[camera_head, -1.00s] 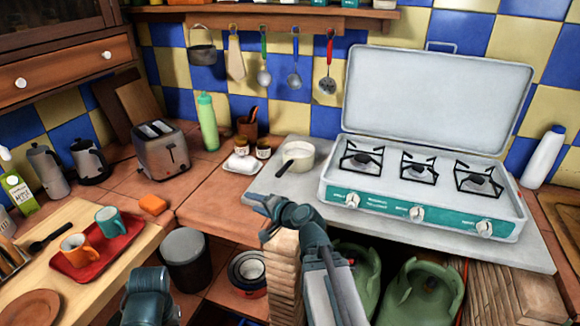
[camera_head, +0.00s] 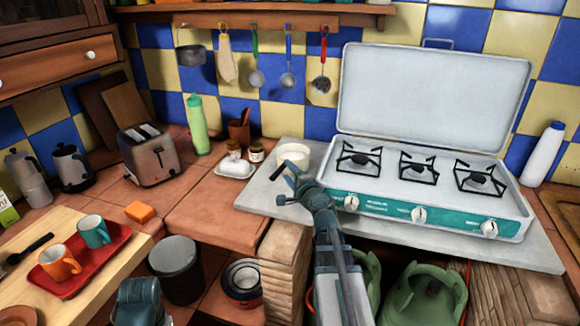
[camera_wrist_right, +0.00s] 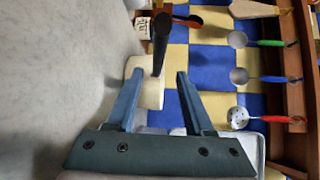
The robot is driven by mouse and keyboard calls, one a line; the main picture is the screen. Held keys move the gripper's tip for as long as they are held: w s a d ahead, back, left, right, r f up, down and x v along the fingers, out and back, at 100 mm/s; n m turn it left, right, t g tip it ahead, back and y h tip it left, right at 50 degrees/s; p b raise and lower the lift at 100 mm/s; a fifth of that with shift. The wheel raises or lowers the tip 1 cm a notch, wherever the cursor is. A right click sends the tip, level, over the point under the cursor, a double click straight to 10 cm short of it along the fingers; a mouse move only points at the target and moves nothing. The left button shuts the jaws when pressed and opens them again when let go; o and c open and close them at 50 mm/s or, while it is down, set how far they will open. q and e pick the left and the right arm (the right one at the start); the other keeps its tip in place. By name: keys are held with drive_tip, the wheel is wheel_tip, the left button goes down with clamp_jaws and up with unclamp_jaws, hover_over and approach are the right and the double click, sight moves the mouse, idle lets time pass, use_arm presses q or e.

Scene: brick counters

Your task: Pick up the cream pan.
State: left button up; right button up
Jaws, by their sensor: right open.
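The cream pan (camera_head: 294,153) stands upright on the grey slab, left of the camping stove. Its dark handle (camera_head: 279,172) sticks out toward the front left. My right gripper (camera_head: 287,186) is open and empty, just in front of the pan near the handle. In the right wrist view, the open right gripper (camera_wrist_right: 158,75) has the pan (camera_wrist_right: 150,92) and the root of the black handle (camera_wrist_right: 161,35) showing between its fingers. I cannot tell the exact gap. Only a part of my left arm shows at the bottom; its gripper is not visible.
The stove (camera_head: 420,195) with its lid raised stands right of the pan. A white dish (camera_head: 236,168) and small jars (camera_head: 256,152) are at its left. Utensils (camera_head: 321,85) hang on the wall behind. A red tray (camera_head: 85,270) with mugs lies at the left.

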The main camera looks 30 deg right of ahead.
drive_tip(key=w, duration=0.2)
drive_tip(key=w+f, duration=0.1)
drive_tip(key=w, duration=0.2)
drive_tip(key=w+d+b, duration=0.1)
drive_tip(key=w, duration=0.2)
drive_tip(key=shift+f, duration=0.15)
drive_tip(key=shift+s, duration=0.15)
clamp_jaws()
idle(1.2)
